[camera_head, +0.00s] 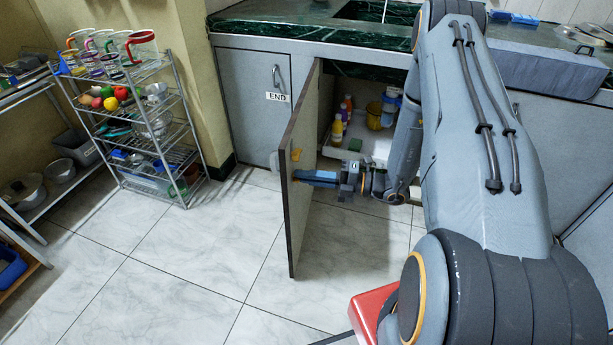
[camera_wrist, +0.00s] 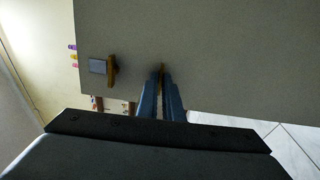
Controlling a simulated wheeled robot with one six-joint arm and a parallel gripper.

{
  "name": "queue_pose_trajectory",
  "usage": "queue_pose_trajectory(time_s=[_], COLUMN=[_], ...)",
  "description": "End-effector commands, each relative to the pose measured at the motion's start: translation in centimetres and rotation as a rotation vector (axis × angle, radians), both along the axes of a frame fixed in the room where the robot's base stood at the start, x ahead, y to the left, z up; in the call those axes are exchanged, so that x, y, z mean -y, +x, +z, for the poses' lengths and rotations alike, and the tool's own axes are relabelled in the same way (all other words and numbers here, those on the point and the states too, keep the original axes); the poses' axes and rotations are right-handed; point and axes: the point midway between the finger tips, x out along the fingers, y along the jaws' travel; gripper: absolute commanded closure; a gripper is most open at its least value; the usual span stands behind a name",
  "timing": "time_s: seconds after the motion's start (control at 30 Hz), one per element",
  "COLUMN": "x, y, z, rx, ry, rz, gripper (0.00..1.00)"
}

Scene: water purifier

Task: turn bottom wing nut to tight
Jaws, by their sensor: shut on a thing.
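The open cabinet door (camera_head: 290,215) stands out from the counter; its panel fills much of the wrist view (camera_wrist: 215,55). My gripper (camera_head: 298,177) reaches the door's inner face. In the wrist view its two fingers (camera_wrist: 161,74) are shut on a thin brown-yellow wing nut (camera_wrist: 161,67), seen nearly edge-on. The fingers hide most of this bottom wing nut. A second wing nut (camera_head: 296,154) sits just above on the door. It shows beside the fingers, on the left, in the wrist view (camera_wrist: 112,71), next to a small grey-blue block (camera_wrist: 97,66).
The open cabinet holds bottles (camera_head: 337,130) and a yellow container (camera_head: 374,116) behind my arm. A wire rack (camera_head: 190,130) with cups and toy fruit stands at the left. The tiled floor (camera_head: 180,265) left of the door is clear.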

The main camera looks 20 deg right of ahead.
Motion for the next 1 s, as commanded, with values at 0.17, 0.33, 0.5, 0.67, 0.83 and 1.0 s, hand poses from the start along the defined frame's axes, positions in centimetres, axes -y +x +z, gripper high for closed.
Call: queue_pose_trajectory(time_s=[0.17,0.33,0.5,0.67,0.83,1.0], x=[-0.1,-0.1,-0.11,-0.11,-0.04,0.04], y=[-0.11,-0.11,-0.12,-0.13,-0.08,-0.05], z=[-0.03,-0.05,-0.05,-0.06,-0.04,-0.02], rx=[-0.033,-0.043,-0.043,-0.043,-0.041,-0.04], ry=[0.017,0.022,0.022,0.022,0.021,0.021], rz=[0.003,0.003,0.003,0.003,0.001,0.0], gripper=[1.0,1.0,1.0,0.87,0.75,0.75])
